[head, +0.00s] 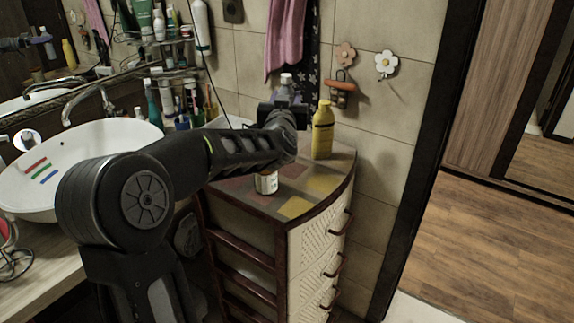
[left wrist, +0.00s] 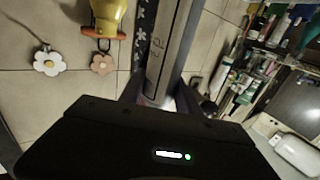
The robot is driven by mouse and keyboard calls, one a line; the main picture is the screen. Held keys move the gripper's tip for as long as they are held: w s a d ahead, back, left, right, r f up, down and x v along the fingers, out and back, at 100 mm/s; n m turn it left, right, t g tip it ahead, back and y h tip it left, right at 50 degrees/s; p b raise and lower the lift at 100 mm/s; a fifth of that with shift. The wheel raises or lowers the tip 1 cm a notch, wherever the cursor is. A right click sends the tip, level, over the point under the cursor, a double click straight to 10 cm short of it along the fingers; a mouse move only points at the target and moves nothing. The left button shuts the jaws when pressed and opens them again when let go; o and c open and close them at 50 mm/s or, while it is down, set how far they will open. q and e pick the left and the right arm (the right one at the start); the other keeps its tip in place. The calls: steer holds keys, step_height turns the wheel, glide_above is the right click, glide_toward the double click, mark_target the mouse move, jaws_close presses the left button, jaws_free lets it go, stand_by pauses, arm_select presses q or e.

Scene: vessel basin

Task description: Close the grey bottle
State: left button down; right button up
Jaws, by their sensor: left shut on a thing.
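My left gripper (head: 287,106) is at the back of the small corner cabinet, and its arm crosses the picture in front of it. It is shut on what looks like the grey bottle (head: 286,80), whose pale top stands upright just above the fingers. The bottle's lower part is hidden behind my gripper and arm. I cannot tell whether its cap is open or closed. My right gripper is not in view.
A yellow bottle (head: 323,132) stands close to the right of my gripper. A white labelled jar (head: 266,183) stands on the cabinet top under my arm. The wall behind carries flower hooks (head: 386,64). A washbasin (head: 85,143) and crowded shelves are at the left.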

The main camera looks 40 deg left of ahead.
arm_select(q)
step_height(320, 180, down, 6)
steer(key=shift+f, duration=0.15)
stand_by(0.4)
steer(key=shift+f, duration=1.9)
steer(key=shift+f, duration=0.15)
steer(key=c, duration=0.9)
jaws_free()
